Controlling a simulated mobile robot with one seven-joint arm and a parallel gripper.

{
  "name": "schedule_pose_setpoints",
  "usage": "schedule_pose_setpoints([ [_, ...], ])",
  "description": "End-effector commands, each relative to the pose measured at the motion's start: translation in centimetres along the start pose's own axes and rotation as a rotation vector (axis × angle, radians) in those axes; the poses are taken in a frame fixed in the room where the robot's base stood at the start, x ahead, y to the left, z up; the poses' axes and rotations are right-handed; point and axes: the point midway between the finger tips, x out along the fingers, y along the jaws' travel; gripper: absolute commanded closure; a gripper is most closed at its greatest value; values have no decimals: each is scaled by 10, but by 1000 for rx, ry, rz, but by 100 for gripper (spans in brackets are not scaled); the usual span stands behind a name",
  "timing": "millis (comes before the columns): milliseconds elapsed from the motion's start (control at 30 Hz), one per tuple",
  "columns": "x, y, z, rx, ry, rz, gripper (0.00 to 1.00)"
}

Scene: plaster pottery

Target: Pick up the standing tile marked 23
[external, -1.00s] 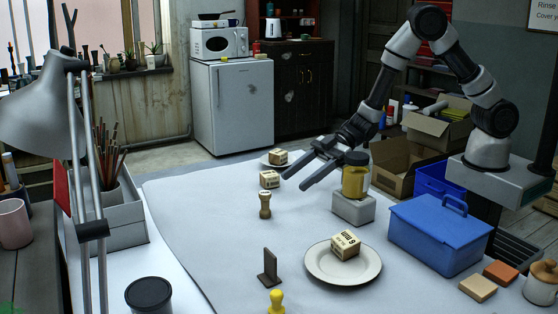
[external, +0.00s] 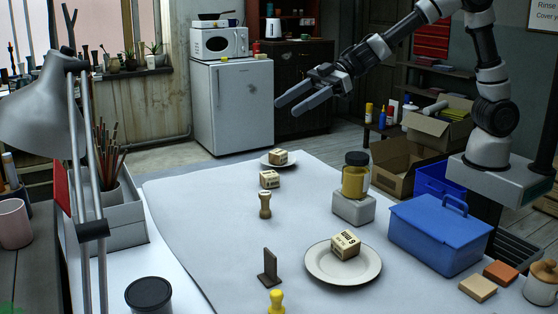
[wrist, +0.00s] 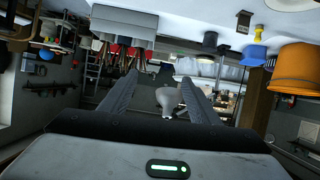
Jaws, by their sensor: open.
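A dark brown tile (external: 268,268) stands upright on a small foot on the white table. No number can be read on it from here. It also seems to show at the top of the upside-down wrist view (wrist: 243,21). My gripper (external: 287,107) is open and empty, high above the back of the table and far from the tile. Its two fingers frame the wrist view (wrist: 158,80), with no object held between them.
A white plate (external: 316,276) with a marked block (external: 345,245) lies right of the tile. A yellow stamp (external: 276,301) stands in front of it and a wooden stamp (external: 265,205) behind. An amber jar (external: 354,180) tops a pale block. A blue toolbox (external: 440,232) stands at right.

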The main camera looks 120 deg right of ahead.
Motion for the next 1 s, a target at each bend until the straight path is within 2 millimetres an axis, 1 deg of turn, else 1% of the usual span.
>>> schedule_pose_setpoints([
  [33,10,3,-10,-12,-3,25,44],
  [200,40,20,-38,-41,-24,138,44],
  [267,51,23,-48,-48,-37,176,44],
  [367,71,23,-63,-51,-71,236,44],
  [467,92,15,-78,-44,-127,289,44],
  [567,117,-13,-88,-23,-225,316,44],
  [600,127,-32,-89,-12,-280,312,44],
  [667,140,-68,-87,6,-374,285,44],
  [700,145,-92,-84,16,-435,256,44],
  [767,149,-129,-80,25,-514,205,44],
  [800,150,-151,-77,29,-561,170,44],
  [867,149,-181,-73,31,-622,115,44],
  [900,148,-200,-72,31,-655,79,44],
  [1000,143,-238,-68,27,-723,1,44],
])
